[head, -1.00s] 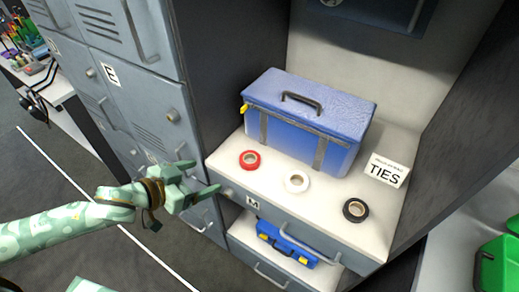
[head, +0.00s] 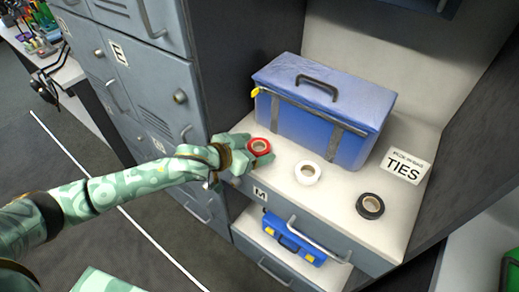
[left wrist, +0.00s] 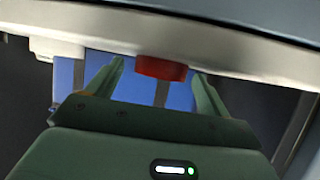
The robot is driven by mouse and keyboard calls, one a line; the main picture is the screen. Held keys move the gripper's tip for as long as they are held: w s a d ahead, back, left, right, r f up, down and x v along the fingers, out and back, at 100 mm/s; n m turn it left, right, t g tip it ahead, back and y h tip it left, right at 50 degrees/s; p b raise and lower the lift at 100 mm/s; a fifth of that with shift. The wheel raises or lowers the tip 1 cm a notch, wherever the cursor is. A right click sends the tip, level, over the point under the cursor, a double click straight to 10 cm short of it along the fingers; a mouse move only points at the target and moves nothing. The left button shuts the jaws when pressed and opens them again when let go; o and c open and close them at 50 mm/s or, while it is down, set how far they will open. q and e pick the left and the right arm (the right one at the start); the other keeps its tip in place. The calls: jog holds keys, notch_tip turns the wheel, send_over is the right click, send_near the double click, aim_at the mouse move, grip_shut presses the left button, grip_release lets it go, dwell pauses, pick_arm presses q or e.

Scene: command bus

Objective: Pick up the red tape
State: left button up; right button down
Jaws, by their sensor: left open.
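The red tape (head: 260,147) is a small roll lying flat at the left front of the white shelf top (head: 335,203). My left gripper (head: 250,152) is open at shelf height, its fingers on either side of the red tape. In the left wrist view the red tape (left wrist: 160,68) shows between the two spread fingers of the left gripper (left wrist: 157,70), with gaps on both sides. The near finger partly covers the roll's side in the head view. My right gripper is not in view.
A white tape roll (head: 308,172) and a black tape roll (head: 370,206) lie to the right. A blue toolbox (head: 318,115) stands behind them, near a TIES label (head: 403,167). Grey lockers (head: 150,85) border the left. A smaller blue case (head: 293,240) sits in the opening below.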

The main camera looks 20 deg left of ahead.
pick_arm(q)
jog(key=shift+w+d+f, duration=0.1)
jog(key=shift+w+f, duration=0.05)
jog(key=shift+w, duration=0.1)
jog(key=shift+s, duration=0.1)
jog(key=c, duration=1.1)
jog(key=shift+o, duration=0.2)
